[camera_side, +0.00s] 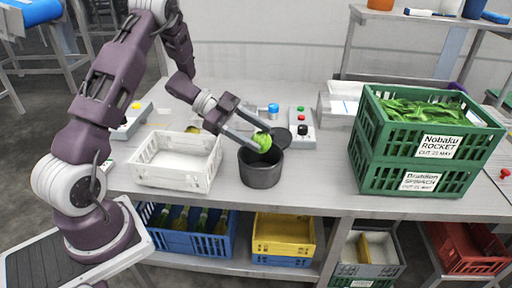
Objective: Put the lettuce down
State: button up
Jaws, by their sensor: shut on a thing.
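The lettuce (262,142) is a small bright green head. My gripper (262,134) is shut on it and holds it over the mouth of a dark grey round pot (261,176) on the table. The lettuce is at or just above the rim; I cannot tell whether its lower part is inside. The pot's inside is mostly hidden.
An empty-looking white crate (172,184) stands left of the pot. Stacked green crates (405,178) with leafy greens stand at the right. A control box with buttons (301,128) is behind the pot. The table (310,185) is clear between pot and green crates.

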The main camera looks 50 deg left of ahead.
jog(key=shift+f, duration=1.35)
jog(key=shift+f, duration=0.6)
jog(key=o, duration=1.4)
